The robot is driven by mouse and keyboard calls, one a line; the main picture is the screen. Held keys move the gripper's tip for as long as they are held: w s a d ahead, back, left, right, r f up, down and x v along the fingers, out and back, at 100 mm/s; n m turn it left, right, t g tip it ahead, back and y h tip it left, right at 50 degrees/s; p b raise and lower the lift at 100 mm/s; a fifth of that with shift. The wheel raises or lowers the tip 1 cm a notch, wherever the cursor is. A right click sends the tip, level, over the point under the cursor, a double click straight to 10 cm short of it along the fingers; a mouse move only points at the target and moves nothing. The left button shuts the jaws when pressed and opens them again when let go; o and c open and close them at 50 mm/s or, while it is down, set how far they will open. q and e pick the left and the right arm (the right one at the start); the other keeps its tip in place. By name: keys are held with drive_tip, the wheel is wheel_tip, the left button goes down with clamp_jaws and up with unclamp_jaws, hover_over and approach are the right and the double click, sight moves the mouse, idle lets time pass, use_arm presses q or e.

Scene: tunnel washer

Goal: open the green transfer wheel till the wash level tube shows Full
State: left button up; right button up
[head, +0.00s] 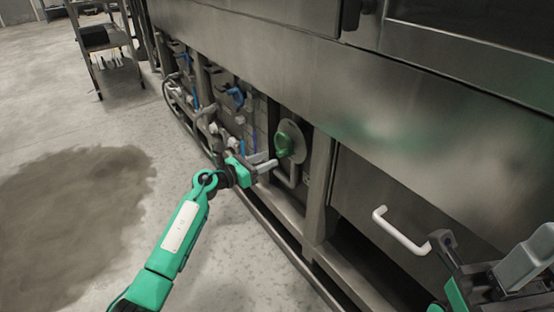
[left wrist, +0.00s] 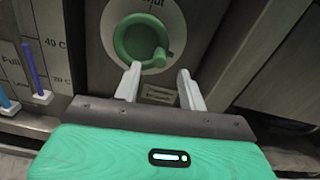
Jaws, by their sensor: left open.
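The green transfer wheel (head: 284,144) sits on a round pale plate in the recess under the machine. It also shows in the left wrist view (left wrist: 140,38), with a knob at its lower right.
A gauge marked 40 C (left wrist: 36,70) stands between the level tube and the wheel. Steel posts (head: 320,185) flank the recess. A white handle (head: 400,232) is on the panel to the right. A wet patch (head: 75,225) darkens the floor; a cart (head: 108,55) stands behind.

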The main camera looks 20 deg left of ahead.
sight(277, 154)
use_arm(q)
drive_tip(key=shift+b+x, duration=0.5)
drive_tip(key=shift+x, duration=1.85)
clamp_jaws()
